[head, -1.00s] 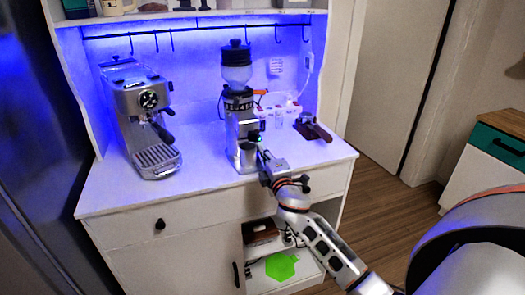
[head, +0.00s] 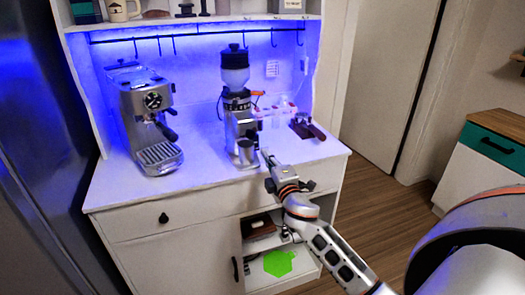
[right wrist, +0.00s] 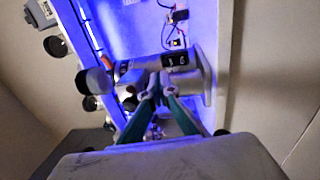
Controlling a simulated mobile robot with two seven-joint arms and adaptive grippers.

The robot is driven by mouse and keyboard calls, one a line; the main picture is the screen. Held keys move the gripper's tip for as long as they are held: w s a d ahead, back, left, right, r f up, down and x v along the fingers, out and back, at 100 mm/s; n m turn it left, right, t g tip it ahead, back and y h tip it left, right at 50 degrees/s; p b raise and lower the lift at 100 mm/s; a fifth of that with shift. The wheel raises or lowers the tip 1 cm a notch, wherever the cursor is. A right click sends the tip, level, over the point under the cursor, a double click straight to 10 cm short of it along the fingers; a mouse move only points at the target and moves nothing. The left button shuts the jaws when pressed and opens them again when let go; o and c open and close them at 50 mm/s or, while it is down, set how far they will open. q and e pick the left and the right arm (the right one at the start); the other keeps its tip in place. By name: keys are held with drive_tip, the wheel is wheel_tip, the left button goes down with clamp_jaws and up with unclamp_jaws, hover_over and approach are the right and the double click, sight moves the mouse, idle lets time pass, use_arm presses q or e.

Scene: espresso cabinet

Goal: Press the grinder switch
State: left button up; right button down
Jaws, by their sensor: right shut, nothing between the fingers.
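The coffee grinder (head: 237,105), silver with a black-lidded clear hopper, stands upright on the white counter, with a metal cup (head: 246,152) at its front. My right gripper (head: 265,156) is shut and empty, at the counter's front edge, just right of and in front of the grinder. In the right wrist view the closed fingertips (right wrist: 158,80) overlap the grinder's silver body (right wrist: 195,78); the head view shows a small gap between them. My left gripper is not in view.
An espresso machine (head: 146,118) stands on the left of the counter (head: 205,178). A portafilter (head: 307,128) on a dark stand and a white power strip (head: 275,113) lie right of the grinder. Hooks hang from a rail above. An open shelf below holds a green item (head: 279,263).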

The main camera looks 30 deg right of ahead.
drive_tip(key=v, duration=0.6)
drive_tip(key=shift+r, duration=0.65)
drive_tip(key=shift+s, duration=0.1)
drive_tip(key=s+a+f+m+g+y, duration=0.2)
drive_tip(key=s+a+f, duration=0.3)
drive_tip(key=f, duration=0.3)
drive_tip(key=s+a+f+m+g+y, duration=0.1)
drive_tip(key=s+a+f+m+g, duration=0.15)
drive_tip(key=s+a+f, duration=0.4)
drive_tip(key=s+a+f+m+g+y, duration=0.1)
drive_tip(key=s+a+f+m+y, duration=0.15)
drive_tip(key=f, duration=0.75)
drive_tip(key=s+a+f+m+g+y, duration=0.1)
drive_tip(key=s+a+f+m, duration=0.1)
drive_tip(key=s, duration=0.3)
drive_tip(key=s+a+f+m+g, duration=0.1)
drive_tip(key=s+a+f+m, duration=0.1)
drive_tip(key=s+a+f, duration=0.3)
drive_tip(key=shift+s+a+f+g+y, duration=0.3)
drive_tip(key=shift+s+a+g+y, duration=0.05)
drive_tip(key=shift+s, duration=0.2)
drive_tip(key=shift+d, duration=0.1)
